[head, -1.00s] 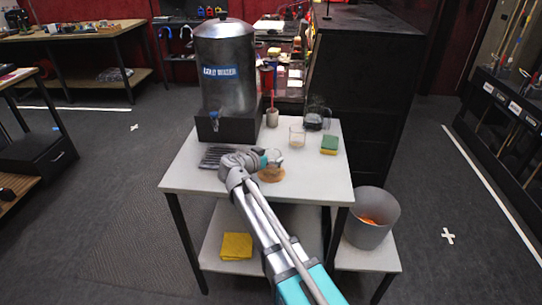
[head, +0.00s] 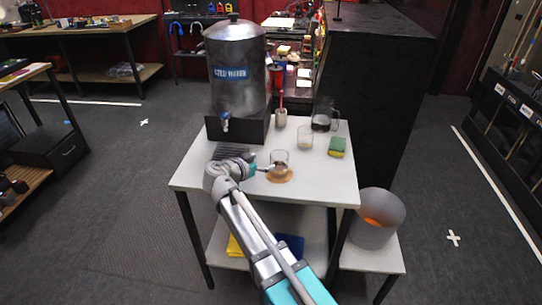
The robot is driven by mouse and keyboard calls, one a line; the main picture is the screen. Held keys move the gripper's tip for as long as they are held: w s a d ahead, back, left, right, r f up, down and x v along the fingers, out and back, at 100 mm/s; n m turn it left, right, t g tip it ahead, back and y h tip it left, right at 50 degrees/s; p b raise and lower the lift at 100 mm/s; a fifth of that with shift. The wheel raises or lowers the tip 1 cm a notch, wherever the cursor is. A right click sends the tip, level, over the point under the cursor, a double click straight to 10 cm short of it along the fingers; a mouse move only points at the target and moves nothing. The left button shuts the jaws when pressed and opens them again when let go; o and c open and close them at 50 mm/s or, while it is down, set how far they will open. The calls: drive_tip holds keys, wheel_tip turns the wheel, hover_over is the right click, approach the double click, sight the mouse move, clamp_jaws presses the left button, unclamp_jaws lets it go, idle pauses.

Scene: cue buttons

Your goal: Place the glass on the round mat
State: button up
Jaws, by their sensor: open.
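The clear glass (head: 279,157) stands upright at the round tan mat (head: 279,176) on the white table (head: 320,180). Its base appears to be on the mat, toward the back part of it. My gripper (head: 268,168) is open, just to the left of the glass and low near the table top. The fingertips are small in the picture, and I cannot tell whether they touch the glass.
A water dispenser (head: 238,70) stands behind, with a dark slatted tray (head: 232,152) before it. A second glass (head: 305,137), a dark-filled jug (head: 322,120), a cup with a red stick (head: 281,118) and a green-yellow sponge (head: 337,147) stand behind and right. The right front table top is clear.

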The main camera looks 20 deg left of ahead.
drive_tip(key=shift+p+v, duration=0.35)
drive_tip(key=shift+v, duration=1.35)
drive_tip(key=shift+d, duration=0.1)
